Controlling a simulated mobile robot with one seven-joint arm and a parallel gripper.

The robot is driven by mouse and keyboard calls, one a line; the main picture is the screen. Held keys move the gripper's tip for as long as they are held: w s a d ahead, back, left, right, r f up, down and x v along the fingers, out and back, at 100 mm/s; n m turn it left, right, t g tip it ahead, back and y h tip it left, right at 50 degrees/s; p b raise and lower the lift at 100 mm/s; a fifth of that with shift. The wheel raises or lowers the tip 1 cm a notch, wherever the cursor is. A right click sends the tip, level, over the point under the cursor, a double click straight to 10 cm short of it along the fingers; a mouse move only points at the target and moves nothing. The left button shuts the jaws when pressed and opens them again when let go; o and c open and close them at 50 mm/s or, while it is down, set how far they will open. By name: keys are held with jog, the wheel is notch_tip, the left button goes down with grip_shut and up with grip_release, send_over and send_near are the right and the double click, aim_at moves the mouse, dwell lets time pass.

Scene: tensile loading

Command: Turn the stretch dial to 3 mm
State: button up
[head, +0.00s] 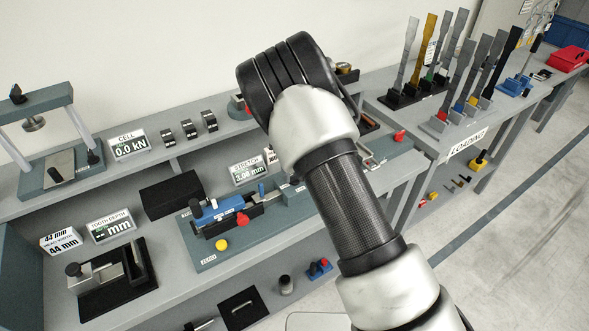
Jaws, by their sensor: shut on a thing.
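The stretch display (249,171) stands at the middle of the bench and appears to read 3.00 mm. In front of it is the teal base plate (208,260) of the stretch rig. The blue rig body (222,209) lies along the plate, with a red knob (243,219) on its front and a yellow button (222,244) near the ZERO label. I cannot make out which part is the stretch dial; the right end of the rig runs behind my arm. My arm crosses the middle of the view, and my gripper is hidden behind it.
A load frame (46,180) and the CELL display (127,144), reading 0.0 kN, are at the left. A black block (170,194) sits left of the rig. The tooth depth display (111,227) stands front left. Several upright specimens fill the rack (440,124) at right.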

jog(key=shift+r, duration=0.1)
dwell(0.4)
jog(key=o, duration=1.1)
jog(key=shift+c, duration=0.2)
notch_tip(320, 180, up, 17)
jog(key=shift+r, duration=0.15)
jog(key=shift+d+r, duration=0.1)
jog(key=s+d+r+n+t+y, duration=0.2)
jog(key=s+d+r+n, duration=1.05)
jog(key=s+n, duration=0.2)
jog(key=s+d+n+t+h, duration=0.1)
jog(key=s+d+n, duration=0.1)
jog(key=s+n, duration=0.5)
jog(key=s+d+f+n+t+h, duration=0.1)
jog(key=s+d+n+t, duration=0.1)
jog(key=s+n, duration=0.5)
jog(key=s, duration=0.3)
jog(key=shift+s+t, duration=0.15)
jog(key=shift+t, duration=0.15)
